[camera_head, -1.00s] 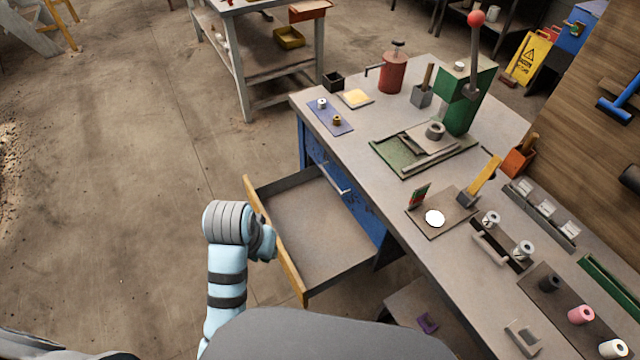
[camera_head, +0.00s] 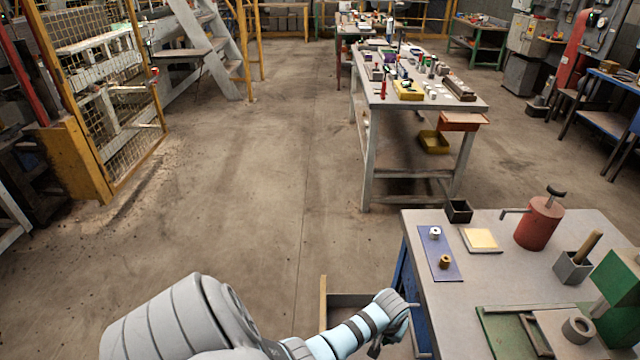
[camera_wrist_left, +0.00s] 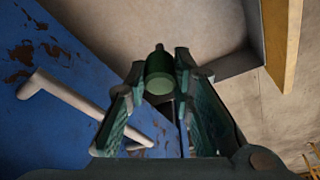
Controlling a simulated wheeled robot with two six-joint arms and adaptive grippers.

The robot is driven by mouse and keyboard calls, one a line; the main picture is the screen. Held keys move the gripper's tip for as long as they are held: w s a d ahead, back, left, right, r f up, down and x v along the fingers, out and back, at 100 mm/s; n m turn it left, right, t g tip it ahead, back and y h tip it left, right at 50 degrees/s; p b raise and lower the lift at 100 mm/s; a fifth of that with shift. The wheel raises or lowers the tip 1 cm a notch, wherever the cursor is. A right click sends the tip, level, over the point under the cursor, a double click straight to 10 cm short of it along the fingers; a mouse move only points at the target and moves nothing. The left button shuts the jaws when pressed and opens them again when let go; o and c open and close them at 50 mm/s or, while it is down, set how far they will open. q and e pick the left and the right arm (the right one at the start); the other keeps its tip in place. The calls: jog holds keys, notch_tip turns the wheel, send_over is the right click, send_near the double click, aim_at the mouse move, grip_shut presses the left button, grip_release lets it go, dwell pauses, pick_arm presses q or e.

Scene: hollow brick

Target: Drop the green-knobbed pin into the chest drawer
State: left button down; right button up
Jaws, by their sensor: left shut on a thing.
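The green-knobbed pin shows in the left wrist view as a dark green cylinder (camera_wrist_left: 159,72) between the fingertips. My left gripper (camera_wrist_left: 160,92) is shut on it. In the head view the left gripper (camera_head: 402,314) is beside the bench's left side, and the pin cannot be made out. The chest drawer is open; part of it shows in the head view (camera_head: 323,300), largely hidden by my arm. In the left wrist view its grey floor (camera_wrist_left: 200,25) lies behind the pin, with its yellow front (camera_wrist_left: 283,40) at right. My right gripper is not in view.
The blue chest face (camera_wrist_left: 60,50) with a pale bar handle (camera_wrist_left: 70,97) is close on the left in the wrist view. The bench top (camera_head: 470,290) holds a blue mat (camera_head: 439,255), a red can (camera_head: 538,222) and a black box (camera_head: 458,210). Floor left of it is clear.

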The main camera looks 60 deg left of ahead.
pick_arm(q)
notch_tip(320, 180, down, 8)
jog(key=a+b, duration=0.2)
jog(key=b, duration=0.4)
jog(key=shift+s+r+n+b, duration=0.2)
jog(key=shift+n+b, duration=0.1)
jog(key=shift+n, duration=0.1)
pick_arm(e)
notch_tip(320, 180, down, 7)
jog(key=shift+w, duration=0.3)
pick_arm(q)
jog(key=c, duration=1.3)
grip_release()
jog(key=shift+r, duration=0.1)
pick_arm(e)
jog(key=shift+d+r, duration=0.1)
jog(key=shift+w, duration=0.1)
pick_arm(q)
jog(key=v, duration=1.2)
jog(key=shift+d, duration=0.2)
